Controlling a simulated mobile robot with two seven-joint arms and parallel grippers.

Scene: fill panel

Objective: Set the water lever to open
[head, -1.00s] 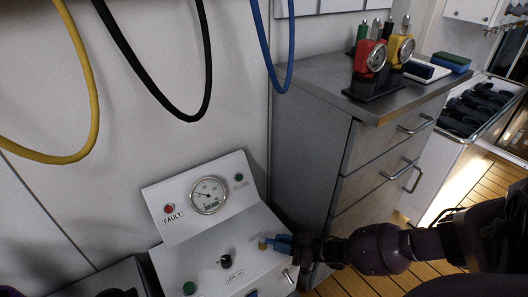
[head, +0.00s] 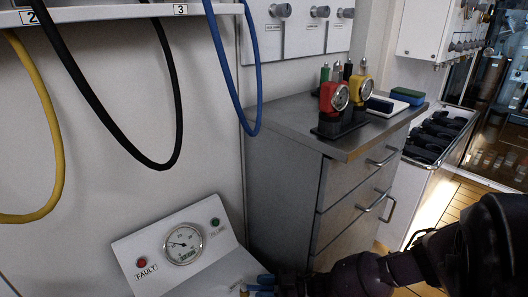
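A white sloped panel (head: 218,268) with a round gauge (head: 183,245) stands at the bottom, cut off by the picture edge. It has a red light (head: 141,262) marked FAULT and a green light (head: 215,222). My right gripper (head: 256,287) is at the panel's lower right, at the bottom edge of the picture. Two blue finger-like pieces show at its tip, close to a small brass-coloured part. I cannot tell whether they are shut on it. No water lever can be made out clearly; the panel's lower face is out of view. My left gripper is not in view.
A grey drawer cabinet (head: 285,200) stands just right of the panel, close to my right arm. On its top are a red lamp (head: 334,97) and a yellow lamp (head: 362,88). Yellow, black and blue hoses hang along the wall above the panel.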

